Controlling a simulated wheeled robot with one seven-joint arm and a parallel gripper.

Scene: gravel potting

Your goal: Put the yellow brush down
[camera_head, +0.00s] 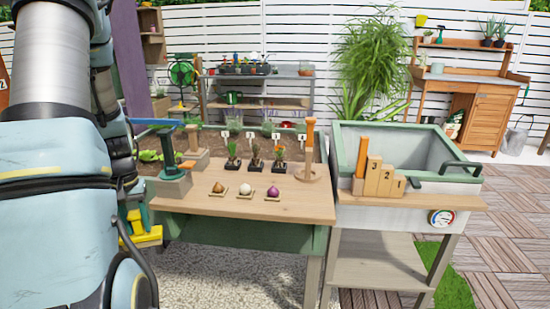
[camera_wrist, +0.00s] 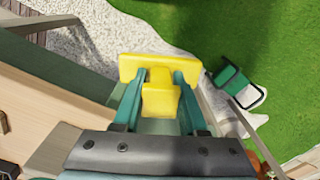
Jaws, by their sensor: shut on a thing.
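The yellow brush (camera_wrist: 131,66) is in the wrist view, between the two teal fingers of my gripper (camera_wrist: 159,78). My gripper is shut on its narrow middle part, and a wide yellow bar shows beyond the fingertips. In the head view the brush (camera_head: 150,239) hangs low at the left, beside the left end of the wooden workbench (camera_head: 290,205) and below its top. My arm hides part of this area. In the wrist view, gravel and grass lie below the brush, and it appears clear of any surface.
Three bulbs (camera_head: 246,191) on small tiles and several small potted plants (camera_head: 254,158) stand on the bench. A wooden post (camera_head: 310,145) stands at its right. A sink unit (camera_head: 400,150) with numbered blocks (camera_head: 378,180) is further right. A green object (camera_wrist: 232,82) lies on the grass.

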